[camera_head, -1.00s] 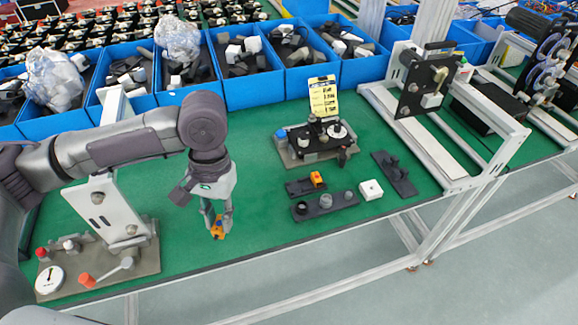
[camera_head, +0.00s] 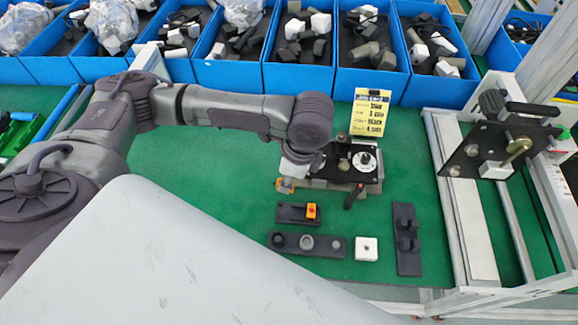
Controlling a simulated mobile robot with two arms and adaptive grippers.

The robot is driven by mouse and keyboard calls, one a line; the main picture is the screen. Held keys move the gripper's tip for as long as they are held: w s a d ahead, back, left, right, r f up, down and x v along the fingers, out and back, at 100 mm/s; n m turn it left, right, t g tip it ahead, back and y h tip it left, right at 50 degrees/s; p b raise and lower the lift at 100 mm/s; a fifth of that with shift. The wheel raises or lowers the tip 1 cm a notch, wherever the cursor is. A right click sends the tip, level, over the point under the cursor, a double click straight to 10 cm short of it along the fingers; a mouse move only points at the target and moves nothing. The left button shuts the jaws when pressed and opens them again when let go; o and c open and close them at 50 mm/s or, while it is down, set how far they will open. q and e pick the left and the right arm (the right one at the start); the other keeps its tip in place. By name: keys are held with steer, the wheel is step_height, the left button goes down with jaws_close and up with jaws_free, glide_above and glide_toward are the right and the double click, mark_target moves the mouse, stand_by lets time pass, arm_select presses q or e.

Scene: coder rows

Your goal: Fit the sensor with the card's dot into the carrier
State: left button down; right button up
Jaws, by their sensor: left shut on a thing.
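My left gripper (camera_head: 287,178) is shut on a small orange sensor (camera_head: 286,185), just left of a dark fixture plate (camera_head: 368,177) with a white dial and a knob. I cannot tell whether the sensor touches the fixture, which may be the carrier. A second orange sensor (camera_head: 311,210) sits on a small black holder (camera_head: 291,214) in front. The yellow card (camera_head: 370,112) stands upright behind the fixture; its text and any dot are too small to read. My right gripper is not in view.
A dark rack (camera_head: 335,246) with round pieces, a white block (camera_head: 366,249) and another dark rack (camera_head: 407,240) lie in front of the fixture. Blue bins (camera_head: 300,77) line the back. A metal frame (camera_head: 465,210) stands at right. Green table is clear left of the fixture.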

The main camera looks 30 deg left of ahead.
arm_select(q)
steer(key=m, duration=0.2)
steer(key=f+m+t+p, duration=0.1)
steer(key=m, duration=0.1)
steer(key=s+m, duration=0.1)
steer(key=m, duration=0.1)
steer(key=shift+s+a+f, duration=0.1)
steer(key=shift+a+f, duration=0.05)
arm_select(e)
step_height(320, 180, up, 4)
steer(key=p, duration=0.3)
arm_select(q)
steer(key=w+d+r+m+t+h+b, duration=0.1)
steer(key=w+d+r+m+t+b, duration=0.2)
steer(key=w+m, duration=0.8)
steer(key=shift+g, duration=0.6)
steer(key=shift+w+d+f+b, duration=0.7)
steer(key=shift+w+f+b, duration=0.2)
steer(key=shift+w+b, duration=0.85)
steer(key=shift+w+d+f+b, duration=0.7)
steer(key=shift+w+f+b, duration=0.25)
steer(key=shift+w+b, duration=0.8)
steer(key=shift+w+d+f+b, duration=0.7)
steer(key=shift+w+f+b, duration=0.2)
steer(key=shift+w+b, duration=0.85)
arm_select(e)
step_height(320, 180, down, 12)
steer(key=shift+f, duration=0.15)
